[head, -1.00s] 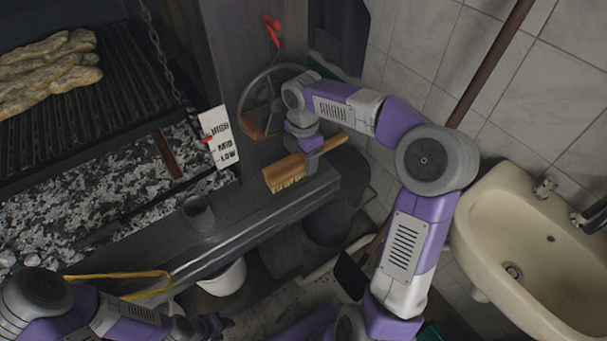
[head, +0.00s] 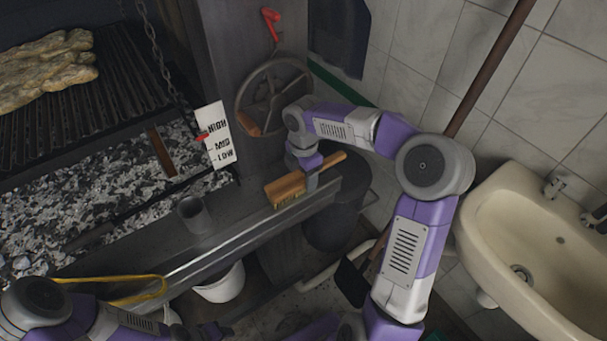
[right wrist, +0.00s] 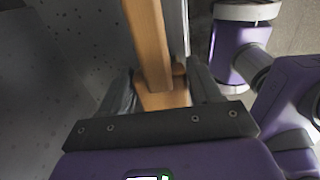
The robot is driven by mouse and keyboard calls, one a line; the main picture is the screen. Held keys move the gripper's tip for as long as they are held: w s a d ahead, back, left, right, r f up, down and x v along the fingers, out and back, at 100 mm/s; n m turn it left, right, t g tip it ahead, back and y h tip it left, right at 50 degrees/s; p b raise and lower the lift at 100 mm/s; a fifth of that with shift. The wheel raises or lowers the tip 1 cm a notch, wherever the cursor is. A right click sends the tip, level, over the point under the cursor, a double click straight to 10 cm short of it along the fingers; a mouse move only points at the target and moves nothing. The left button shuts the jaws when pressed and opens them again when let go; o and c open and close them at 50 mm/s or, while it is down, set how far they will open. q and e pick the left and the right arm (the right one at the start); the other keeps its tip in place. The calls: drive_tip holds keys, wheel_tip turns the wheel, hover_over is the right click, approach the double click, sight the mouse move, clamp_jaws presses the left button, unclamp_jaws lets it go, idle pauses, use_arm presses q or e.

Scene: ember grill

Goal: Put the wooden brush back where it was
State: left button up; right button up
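The wooden brush (head: 287,189) has a broad wooden head with pale bristles below and a handle reaching to the upper right. It is at the right end of the grill's metal front ledge (head: 240,224). My right gripper (head: 312,182) is shut on the brush around where handle and head meet. In the right wrist view the brush's wood (right wrist: 150,50) shows between the two fingers (right wrist: 165,97). I cannot tell whether the bristles touch the ledge. My left arm is at the lower left of the head view; its fingertips are dark and unclear.
A metal cup (head: 194,214) stands on the ledge left of the brush. Yellow tongs (head: 140,291) lie further left. A handwheel (head: 272,97) is on the post behind. A white bucket (head: 220,283) and dark bin (head: 335,222) stand below; a sink (head: 520,235) is at right.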

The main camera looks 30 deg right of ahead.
drive_tip(key=o, duration=0.4)
wheel_tip(320, 180, up, 12)
drive_tip(key=p, duration=0.4)
drive_tip(key=shift+r, duration=0.2)
idle(0.3)
